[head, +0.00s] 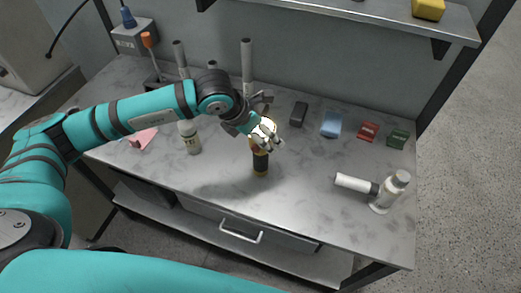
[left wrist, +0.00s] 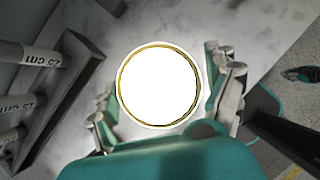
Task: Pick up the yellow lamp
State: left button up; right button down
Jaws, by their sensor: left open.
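The yellow lamp (head: 260,164) stands upright on the marble worktop, with a yellow and black body. Its head is lit, and my left gripper's fingers partly cover it in the head view. In the left wrist view its bright white round face with a yellow rim (left wrist: 121,84) lies between the two finger sets. My left gripper (head: 266,131) is open at the lamp's top, fingers on either side. Whether the fingers touch the lamp I cannot tell. My right gripper is not in view.
A white bottle (head: 192,138) stands left of the lamp. Grey tubes (head: 247,68) stand upright in a rack behind. A dark box (head: 299,113), blue item (head: 331,124), red box (head: 368,131) and green box (head: 398,138) lie along the back. The front middle is clear.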

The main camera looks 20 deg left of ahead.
pick_arm(q)
jog(key=shift+x, duration=1.15)
jog(key=shift+w+d+f, duration=0.1)
jog(key=shift+w, duration=0.1)
jog(key=shift+c, duration=0.6)
jog(key=c, duration=1.5)
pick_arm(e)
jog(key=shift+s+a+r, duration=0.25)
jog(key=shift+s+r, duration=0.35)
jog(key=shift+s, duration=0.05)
